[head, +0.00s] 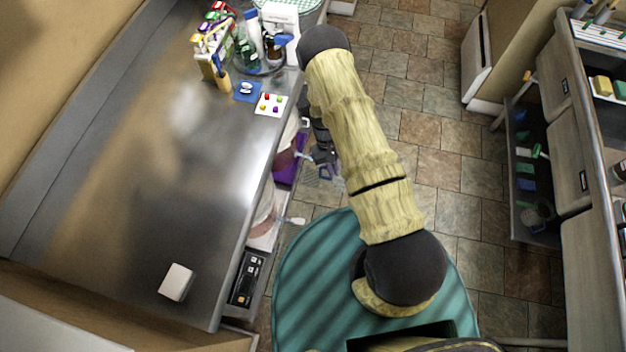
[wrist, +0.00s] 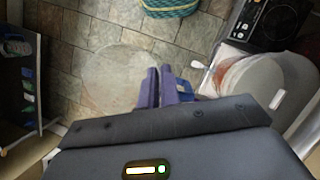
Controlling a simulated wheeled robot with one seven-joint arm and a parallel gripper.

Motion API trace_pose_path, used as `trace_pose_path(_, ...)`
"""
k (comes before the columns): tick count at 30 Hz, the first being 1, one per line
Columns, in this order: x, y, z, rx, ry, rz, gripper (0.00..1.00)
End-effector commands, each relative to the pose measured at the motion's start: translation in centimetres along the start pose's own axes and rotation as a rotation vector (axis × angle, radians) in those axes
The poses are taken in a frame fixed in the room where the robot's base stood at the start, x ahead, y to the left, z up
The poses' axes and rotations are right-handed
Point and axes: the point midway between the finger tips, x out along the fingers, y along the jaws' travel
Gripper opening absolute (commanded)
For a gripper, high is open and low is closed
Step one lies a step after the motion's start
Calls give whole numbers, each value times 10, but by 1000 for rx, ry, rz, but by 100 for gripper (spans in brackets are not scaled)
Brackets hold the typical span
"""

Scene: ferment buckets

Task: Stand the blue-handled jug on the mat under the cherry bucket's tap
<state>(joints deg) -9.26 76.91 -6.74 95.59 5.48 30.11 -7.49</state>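The jug is a clear round vessel (wrist: 115,80) with a blue handle (wrist: 153,88), left of centre in the wrist view.
A second bucket with pinkish contents (wrist: 262,82) and a white tap (wrist: 198,65) stands on the low shelf. A black appliance (wrist: 270,22) is beyond it. The counter (head: 150,170) overhangs the buckets. The tiled floor (head: 440,130) to the right is clear.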

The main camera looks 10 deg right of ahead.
Motion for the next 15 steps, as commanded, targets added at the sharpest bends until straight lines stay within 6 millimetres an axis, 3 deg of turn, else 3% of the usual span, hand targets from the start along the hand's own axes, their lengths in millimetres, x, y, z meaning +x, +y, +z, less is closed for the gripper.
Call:
trace_pose_path(1, 20, 4, -7, 49, -4, -19, 0)
trace_pose_path(6, 60, 8, -26, 121, -7, -49, 0)
trace_pose_path(12, 94, 7, -42, 130, -8, -54, 0)
trace_pose_path(15, 101, 6, -46, 130, -7, -54, 0)
